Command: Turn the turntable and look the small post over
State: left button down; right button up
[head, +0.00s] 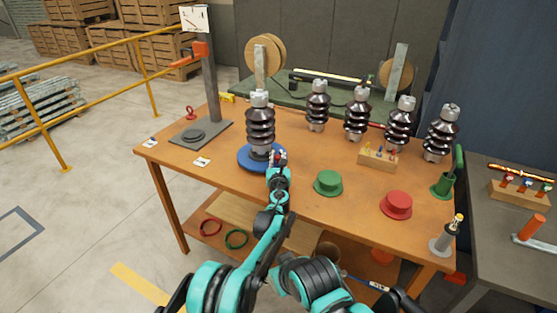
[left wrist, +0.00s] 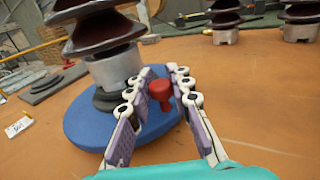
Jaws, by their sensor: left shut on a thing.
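The blue turntable (head: 243,160) lies on the orange-brown bench and also shows in the left wrist view (left wrist: 78,125). A dark brown ribbed post (head: 260,125) with grey metal ends stands upright on it; its lower part shows in the left wrist view (left wrist: 105,38). A red knob (left wrist: 160,91) stands at the turntable's near rim. My left gripper (head: 277,158) reaches the rim from the front. In the left wrist view its fingers (left wrist: 161,84) are closed around the red knob. My right gripper is not in view.
Several similar ribbed posts (head: 357,115) stand along the back. A gauge stand (head: 205,90) is at the left. A wooden block (head: 376,160), a green cap (head: 328,182) and a red cap (head: 396,204) lie to the right.

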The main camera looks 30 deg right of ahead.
pick_arm(q)
jog(key=shift+d, duration=0.15)
dwell(0.4)
jog(key=c, duration=1.6)
grip_release()
jog(key=shift+s, duration=0.1)
